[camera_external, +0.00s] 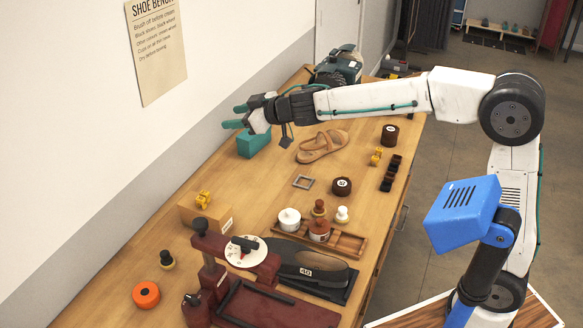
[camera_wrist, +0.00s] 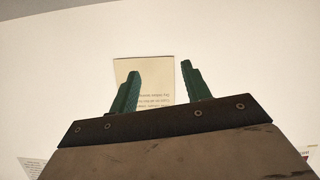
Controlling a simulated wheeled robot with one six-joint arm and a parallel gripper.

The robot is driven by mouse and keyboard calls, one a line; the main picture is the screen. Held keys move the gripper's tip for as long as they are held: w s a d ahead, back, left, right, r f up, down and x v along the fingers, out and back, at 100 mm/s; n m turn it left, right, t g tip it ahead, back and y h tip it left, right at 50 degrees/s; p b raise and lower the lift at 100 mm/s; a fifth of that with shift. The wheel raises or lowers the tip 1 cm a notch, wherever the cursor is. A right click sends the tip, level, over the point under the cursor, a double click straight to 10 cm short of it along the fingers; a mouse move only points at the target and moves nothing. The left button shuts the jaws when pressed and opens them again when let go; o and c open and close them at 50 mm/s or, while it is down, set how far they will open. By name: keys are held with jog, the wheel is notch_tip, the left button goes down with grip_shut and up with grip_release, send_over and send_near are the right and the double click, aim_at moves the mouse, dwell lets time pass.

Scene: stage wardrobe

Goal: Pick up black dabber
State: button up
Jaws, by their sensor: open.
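My gripper (camera_external: 236,116) is open and empty, high over the far left part of the bench and pointing at the wall, well away from the dabber. Its two green fingers are apart in the wrist view (camera_wrist: 160,70), with only the wall and a paper sign (camera_wrist: 150,65) beyond. The dabber is not in the wrist view.
A dark red press (camera_external: 270,308) stands right of the dabber. A cardboard box (camera_external: 205,214) is behind it. A wooden tray (camera_external: 350,242) holds jars and brown and white dabbers, near a dark shoe (camera_external: 312,264). A sandal (camera_external: 322,146) and teal box (camera_external: 253,145) lie farther back.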

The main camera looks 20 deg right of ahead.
jog(key=s+a+f+n+g+y, duration=0.25)
jog(key=s+a+f+g, duration=0.2)
jog(key=a, duration=0.45)
jog(key=s+a+f+n+g+y, duration=0.1)
jog(key=s+a+f+n+g, duration=0.25)
jog(key=s+a, duration=0.4)
send_near(176, 255)
jog(key=shift+a+r+m+h, duration=0.2)
jog(key=shift+a+r, duration=0.1)
jog(key=shift+a, duration=0.25)
jog(key=shift+a+r+m+h, duration=0.1)
jog(key=shift+a+r+m, duration=0.15)
jog(key=shift+a, duration=0.3)
jog(key=shift+a+f, duration=0.2)
jog(key=shift+a, duration=0.05)
jog(key=x, duration=0.7)
jog(key=shift+w+a+r, duration=0.15)
jog(key=shift+w+r, duration=0.05)
jog(key=shift+r, duration=0.1)
jog(key=c, duration=1)
